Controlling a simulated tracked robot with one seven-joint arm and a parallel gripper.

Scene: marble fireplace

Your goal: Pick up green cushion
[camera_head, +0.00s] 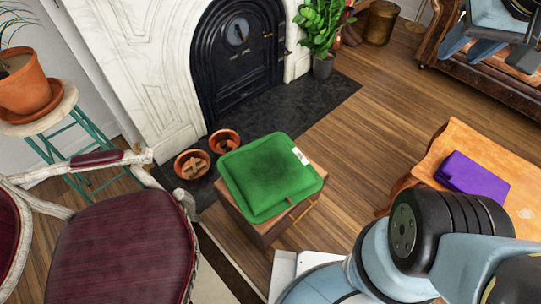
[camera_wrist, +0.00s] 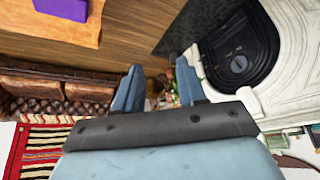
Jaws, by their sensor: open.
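The green cushion (camera_head: 268,176) lies flat on a small brown wooden box or stool (camera_head: 262,229) in the middle of the head view. It has a white label at its right edge and a dark patch on top. The wrist view does not show the cushion. In the wrist view my gripper (camera_wrist: 158,88) has its two blue fingers apart with nothing held between them. It points across the room, with the fireplace to the right and a leather sofa to the left.
A wooden table (camera_head: 490,157) with a purple folded cloth (camera_head: 473,175) stands right. A dark red armchair (camera_head: 125,247) is at left. Two terracotta bowls (camera_head: 192,164) sit by the black fireplace door (camera_head: 238,50). Wooden floor is clear between cushion and table.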

